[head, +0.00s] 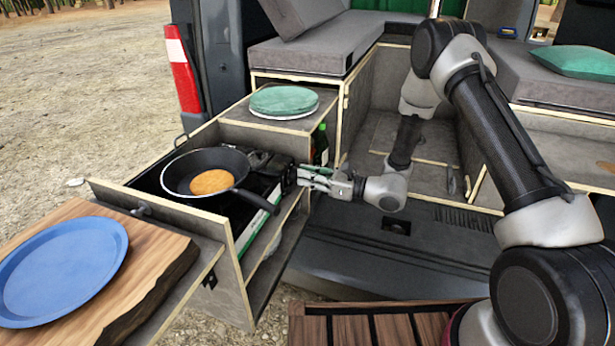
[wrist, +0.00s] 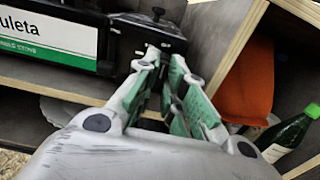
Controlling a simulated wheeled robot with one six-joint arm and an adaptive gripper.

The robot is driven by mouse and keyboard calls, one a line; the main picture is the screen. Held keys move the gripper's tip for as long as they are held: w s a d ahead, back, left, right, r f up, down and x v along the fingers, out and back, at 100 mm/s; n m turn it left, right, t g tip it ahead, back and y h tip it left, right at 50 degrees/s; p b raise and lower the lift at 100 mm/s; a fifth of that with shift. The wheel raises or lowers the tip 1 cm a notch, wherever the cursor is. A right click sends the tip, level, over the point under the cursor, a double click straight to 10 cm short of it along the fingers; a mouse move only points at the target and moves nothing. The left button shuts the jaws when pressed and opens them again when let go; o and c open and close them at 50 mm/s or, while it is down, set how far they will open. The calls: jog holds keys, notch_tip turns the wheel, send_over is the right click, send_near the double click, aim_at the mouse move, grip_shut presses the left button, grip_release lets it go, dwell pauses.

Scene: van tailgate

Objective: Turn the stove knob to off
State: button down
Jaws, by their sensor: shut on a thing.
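The camping stove (head: 262,188) sits in the pull-out drawer, with a black pan (head: 180,172) on it holding a round golden pancake (head: 211,182). In the wrist view, the stove's white and green label (wrist: 50,38) is at the upper left and its black end block (wrist: 150,34) is at the top middle. My gripper (head: 300,174) is at the stove's right end, fingers pointing left in the head view. In the wrist view, its fingertips (wrist: 167,58) are close together at the end block, shut on the stove knob. The knob itself is mostly hidden by the fingers, so its angle cannot be told.
The pan's handle (head: 259,201) points toward the front right, near my gripper. A green bottle (head: 320,145) stands behind the gripper. In the wrist view an orange item (wrist: 248,92) is in the shelf. A blue plate (head: 62,270) lies on the wooden board (head: 150,268).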

dwell(0.4)
jog(key=c, duration=1.5)
grip_release()
jog(key=shift+d, duration=0.1)
jog(key=v, duration=1.2)
